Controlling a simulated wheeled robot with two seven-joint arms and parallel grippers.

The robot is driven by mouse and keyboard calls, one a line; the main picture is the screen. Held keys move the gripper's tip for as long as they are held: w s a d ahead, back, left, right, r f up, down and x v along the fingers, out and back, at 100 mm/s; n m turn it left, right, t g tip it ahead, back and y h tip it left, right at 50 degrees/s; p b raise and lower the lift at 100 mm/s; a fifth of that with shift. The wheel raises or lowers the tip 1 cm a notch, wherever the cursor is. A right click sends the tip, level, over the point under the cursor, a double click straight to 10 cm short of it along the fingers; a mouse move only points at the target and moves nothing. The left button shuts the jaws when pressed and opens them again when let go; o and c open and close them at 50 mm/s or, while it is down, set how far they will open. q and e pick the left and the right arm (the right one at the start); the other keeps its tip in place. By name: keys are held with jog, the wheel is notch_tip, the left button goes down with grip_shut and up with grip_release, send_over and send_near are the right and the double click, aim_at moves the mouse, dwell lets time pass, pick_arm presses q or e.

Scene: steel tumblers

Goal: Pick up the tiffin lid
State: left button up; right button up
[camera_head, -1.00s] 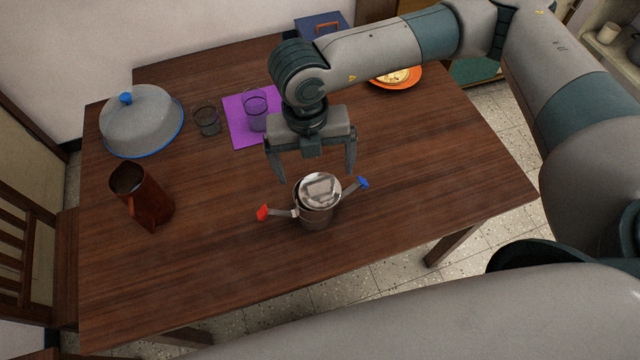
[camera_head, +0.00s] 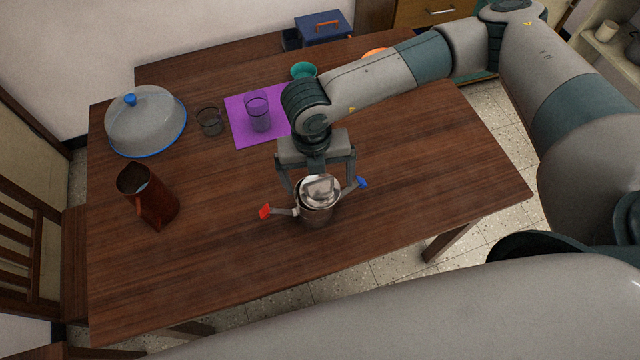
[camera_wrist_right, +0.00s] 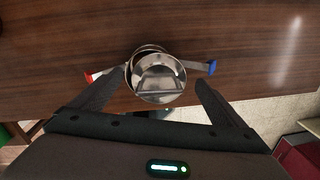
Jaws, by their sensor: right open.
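The steel tiffin (camera_head: 317,215) stands upright near the front middle of the table, with a red-tipped clip (camera_head: 266,211) on its left and a blue-tipped clip (camera_head: 361,182) on its right, both swung outward. The shiny tiffin lid (camera_head: 320,188) with a raised handle sits on top; it also shows in the right wrist view (camera_wrist_right: 160,78). My right gripper (camera_head: 319,192) is open just above the lid, one finger on each side, holding nothing. In the right wrist view the lid lies between the fingertips (camera_wrist_right: 158,84). Whether they touch it I cannot tell. My left gripper is out of view.
A brown jug (camera_head: 150,197), a grey dome cover (camera_head: 146,122) and a dark glass (camera_head: 209,121) stand to the left. Another glass (camera_head: 258,112) stands on a purple mat (camera_head: 240,132). A teal bowl (camera_head: 303,70) and a blue box (camera_head: 322,28) are behind. The table front is clear.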

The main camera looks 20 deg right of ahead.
jog(key=shift+f, duration=0.4)
jog(key=shift+c, duration=0.2)
jog(key=c, duration=1.2)
jog(key=shift+r, duration=0.15)
